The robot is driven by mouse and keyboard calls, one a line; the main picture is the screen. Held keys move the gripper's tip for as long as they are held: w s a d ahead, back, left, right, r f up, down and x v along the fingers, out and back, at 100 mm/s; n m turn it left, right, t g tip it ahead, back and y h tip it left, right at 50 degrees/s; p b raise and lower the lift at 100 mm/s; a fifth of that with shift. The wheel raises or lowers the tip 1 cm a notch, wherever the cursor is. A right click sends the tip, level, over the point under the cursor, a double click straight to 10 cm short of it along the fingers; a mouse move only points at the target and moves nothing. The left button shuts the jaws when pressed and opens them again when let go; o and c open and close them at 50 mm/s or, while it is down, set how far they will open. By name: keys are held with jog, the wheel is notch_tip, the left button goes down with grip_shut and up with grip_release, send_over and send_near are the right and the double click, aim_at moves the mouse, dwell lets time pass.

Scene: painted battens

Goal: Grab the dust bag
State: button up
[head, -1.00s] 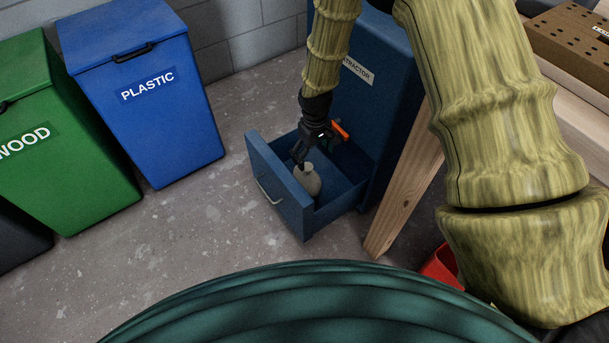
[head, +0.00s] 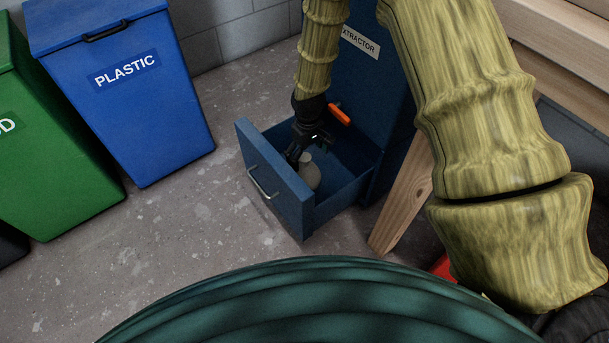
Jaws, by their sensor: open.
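The dust bag (head: 309,173) is a small grey-beige sack with a narrow neck. It stands in the pulled-out drawer (head: 284,181) of the blue extractor cabinet (head: 387,85). My gripper (head: 299,156) is black and points down into the drawer. It is open, with its fingers at the bag's neck on the left side. Part of the bag's top lies behind or beside the fingers, and I cannot tell whether they touch it.
An orange lever (head: 339,115) sticks out just right of my gripper. The drawer front with its handle (head: 262,184) stands at the left. A wooden leg (head: 402,195) is close on the right.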

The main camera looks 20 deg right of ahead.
aim_at(305, 167)
notch_tip(305, 167, down, 2)
jog(key=shift+f+b, duration=0.15)
jog(key=shift+b, duration=0.2)
jog(key=shift+w+a+f+b, duration=0.15)
jog(key=shift+f+b, duration=0.85)
jog(key=shift+f, duration=0.35)
jog(key=shift+w+a+f+b, duration=0.15)
jog(key=shift+f+b, duration=0.85)
jog(key=shift+f, duration=0.3)
jog(key=c, duration=1.3)
jog(key=shift+r, duration=0.1)
